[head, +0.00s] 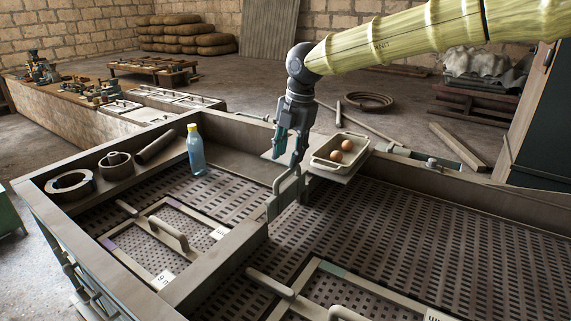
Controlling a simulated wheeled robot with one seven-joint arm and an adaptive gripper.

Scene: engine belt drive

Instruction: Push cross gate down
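My gripper (287,160) points down over the wall between the two perforated bays. Its two fingers look apart, with nothing seen between them. A grey metal plate with an upright loop-like frame (272,206), which looks like the cross gate, stands at the end of the dividing wall, just below my fingertips. Its top lies close to the fingers; I cannot tell whether they touch. The gate's lower part and its track are not clearly seen.
A blue bottle (196,150) stands left of the gripper on the bench. The right bay's perforated floor (430,235) is largely clear.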

